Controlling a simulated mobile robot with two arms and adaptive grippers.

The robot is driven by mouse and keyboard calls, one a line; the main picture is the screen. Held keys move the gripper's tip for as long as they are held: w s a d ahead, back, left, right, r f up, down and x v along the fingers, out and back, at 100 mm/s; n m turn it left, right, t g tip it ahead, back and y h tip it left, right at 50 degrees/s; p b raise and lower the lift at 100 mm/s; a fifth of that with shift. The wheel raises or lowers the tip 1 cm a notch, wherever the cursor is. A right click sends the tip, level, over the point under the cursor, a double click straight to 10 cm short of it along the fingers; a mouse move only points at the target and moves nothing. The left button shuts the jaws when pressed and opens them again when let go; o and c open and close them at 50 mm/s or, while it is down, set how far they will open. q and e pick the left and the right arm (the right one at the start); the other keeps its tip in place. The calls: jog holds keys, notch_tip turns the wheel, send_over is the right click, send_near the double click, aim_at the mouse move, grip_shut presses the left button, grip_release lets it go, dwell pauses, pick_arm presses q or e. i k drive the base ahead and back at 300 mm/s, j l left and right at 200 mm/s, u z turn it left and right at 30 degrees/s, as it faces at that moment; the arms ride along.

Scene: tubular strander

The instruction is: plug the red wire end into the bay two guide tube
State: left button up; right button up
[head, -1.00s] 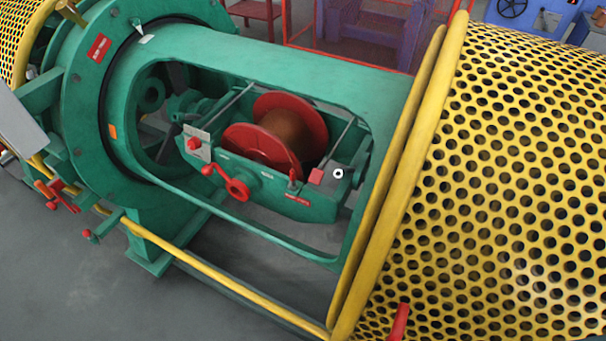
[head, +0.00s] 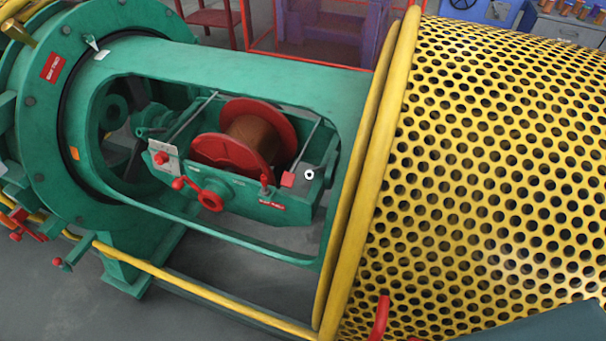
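A green strander tube (head: 230,68) has a long open bay window. Inside it a green cradle (head: 235,200) carries a red-flanged spool (head: 286,126) wound with copper-coloured wire (head: 254,138). A small white ring with a dark centre (head: 309,174) sits at the cradle's right end; I cannot tell whether it is the guide tube mouth. I cannot make out a red wire end. Neither gripper is in view.
A yellow perforated guard (head: 480,170) fills the right side, with a red handle (head: 380,318) low on it. A yellow rail (head: 180,284) runs along the front. Red levers (head: 209,201) stick out from the cradle. Grey floor (head: 70,310) is clear at lower left.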

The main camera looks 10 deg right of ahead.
aim_at(263, 177)
jog(key=j+z, duration=0.15)
jog(key=z, duration=0.2)
jog(key=j+z, duration=0.2)
jog(key=z, duration=0.15)
jog(key=j+z, duration=0.2)
jog(key=j, duration=0.5)
jog(key=k+j+z, duration=0.2)
jog(key=j, duration=0.55)
jog(key=j+z, duration=0.15)
jog(key=j, duration=0.9)
jog(key=k+j, duration=0.1)
jog(key=j, duration=0.3)
